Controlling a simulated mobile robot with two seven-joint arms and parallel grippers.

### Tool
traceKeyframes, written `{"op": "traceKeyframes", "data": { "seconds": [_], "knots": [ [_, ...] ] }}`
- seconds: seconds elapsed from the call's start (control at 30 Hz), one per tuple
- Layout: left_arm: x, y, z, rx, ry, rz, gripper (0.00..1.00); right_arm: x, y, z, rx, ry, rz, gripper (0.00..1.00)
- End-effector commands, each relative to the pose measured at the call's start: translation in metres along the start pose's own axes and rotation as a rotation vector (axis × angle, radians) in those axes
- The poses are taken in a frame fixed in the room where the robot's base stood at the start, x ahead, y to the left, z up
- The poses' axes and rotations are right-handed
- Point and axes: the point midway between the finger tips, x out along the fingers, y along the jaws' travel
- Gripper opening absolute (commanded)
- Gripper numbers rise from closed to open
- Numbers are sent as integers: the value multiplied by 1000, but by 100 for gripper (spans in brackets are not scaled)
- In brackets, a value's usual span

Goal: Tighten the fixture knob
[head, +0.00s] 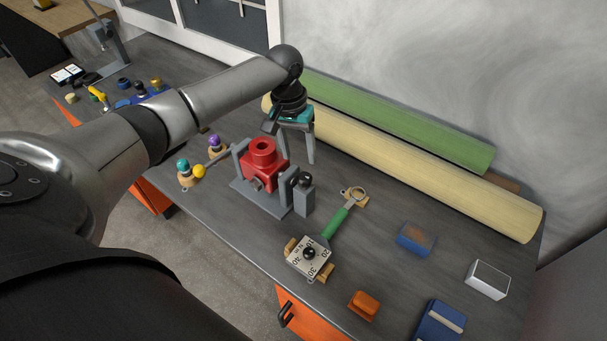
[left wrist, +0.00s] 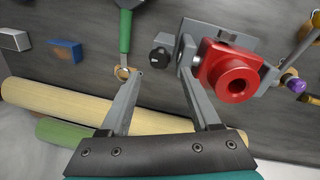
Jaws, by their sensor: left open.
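The grey fixture (head: 270,196) stands on the bench and holds a red block with a round hole (head: 263,163). A black knob (head: 303,181) sits at the fixture's right side, by a grey post. My left gripper (head: 298,156) is open and empty, behind the fixture on the wall side. In the left wrist view, the knob (left wrist: 160,57) shows beyond the gap between my fingertips (left wrist: 162,74). The red block (left wrist: 235,75) lies partly behind the right finger there. I see no contact between finger and knob. My right gripper is in neither view.
A green-handled tool (head: 335,222) lies right of the fixture, near a numbered plate (head: 308,256). Colored knobs (head: 199,171) stand left. Cream (head: 430,175) and green (head: 400,125) rolls lie along the wall. Blue (head: 414,238), white (head: 487,280) and orange (head: 364,305) blocks are at right.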

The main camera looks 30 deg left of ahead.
Motion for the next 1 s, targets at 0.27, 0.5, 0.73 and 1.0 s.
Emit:
{"op": "traceKeyframes", "data": {
  "seconds": [0.27,0.5,0.73,1.0],
  "knots": [
    [59,0,1,1,-2,0,63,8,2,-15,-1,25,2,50],
    [83,0,0,1,0,-1,63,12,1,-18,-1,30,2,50],
    [86,0,0,2,2,0,63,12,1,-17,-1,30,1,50],
    [86,0,0,2,1,0,47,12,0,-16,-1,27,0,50]
  ]
}}
